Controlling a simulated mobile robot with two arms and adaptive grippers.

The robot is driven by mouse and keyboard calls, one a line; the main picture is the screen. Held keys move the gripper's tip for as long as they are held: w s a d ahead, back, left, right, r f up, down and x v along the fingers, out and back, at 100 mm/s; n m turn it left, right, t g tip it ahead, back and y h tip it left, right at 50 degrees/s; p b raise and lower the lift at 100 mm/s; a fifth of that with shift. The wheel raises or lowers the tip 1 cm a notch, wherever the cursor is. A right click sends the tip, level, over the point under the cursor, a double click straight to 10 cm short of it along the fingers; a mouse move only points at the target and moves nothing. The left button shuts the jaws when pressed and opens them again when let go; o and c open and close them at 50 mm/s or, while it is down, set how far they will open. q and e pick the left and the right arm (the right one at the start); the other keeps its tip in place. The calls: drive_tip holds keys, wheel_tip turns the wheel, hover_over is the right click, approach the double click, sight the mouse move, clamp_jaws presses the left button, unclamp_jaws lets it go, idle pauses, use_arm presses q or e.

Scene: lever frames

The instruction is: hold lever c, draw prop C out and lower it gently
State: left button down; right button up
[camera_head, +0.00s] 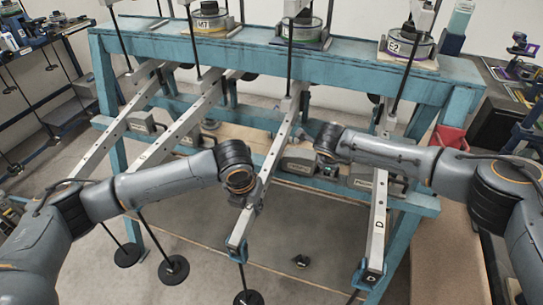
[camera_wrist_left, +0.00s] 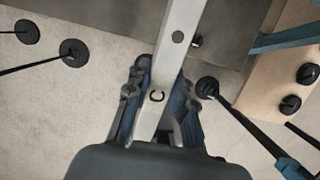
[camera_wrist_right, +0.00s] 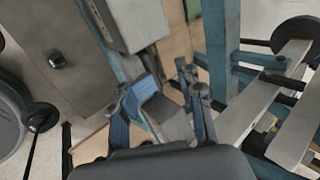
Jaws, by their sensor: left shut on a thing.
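Lever c (camera_head: 273,152) is a long pale metal bar with holes, sloping from the blue frame toward me. Its letter C shows on the bar in the left wrist view (camera_wrist_left: 176,60). My left gripper (camera_head: 242,190) is shut on lever c, one finger on each side of the bar. My right gripper (camera_head: 328,152) is to the right of lever c, close to the frame's lower beam. In the right wrist view its fingers (camera_wrist_right: 157,82) are apart, with a grey block (camera_wrist_right: 172,112) showing between and beyond them. I cannot pick out prop C for certain.
Lever D (camera_head: 379,215) slopes down on the right, and two more levers lie left. The blue frame (camera_head: 180,47) carries labelled round weights (camera_head: 301,27) on top. Black rods with round feet (camera_head: 174,268) hang near the levers. A red bin (camera_head: 450,137) is at right.

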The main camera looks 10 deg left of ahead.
use_arm(q)
drive_tip(key=shift+w+f, duration=0.1)
drive_tip(key=shift+f, duration=0.05)
use_arm(e)
drive_tip(key=shift+d, duration=0.15)
use_arm(q)
drive_tip(key=shift+f, duration=0.3)
use_arm(e)
drive_tip(key=shift+r, duration=0.3)
use_arm(q)
drive_tip(key=shift+f, duration=0.2)
drive_tip(key=c, duration=1.4)
unclamp_jaws()
use_arm(e)
drive_tip(key=shift+f, duration=0.1)
use_arm(q)
drive_tip(key=shift+o, duration=1.1)
use_arm(e)
drive_tip(key=shift+w+f, duration=0.15)
drive_tip(key=shift+w, duration=0.1)
use_arm(q)
drive_tip(key=shift+w, duration=0.1)
drive_tip(key=shift+r+p, duration=0.15)
drive_tip(key=shift+p, duration=0.15)
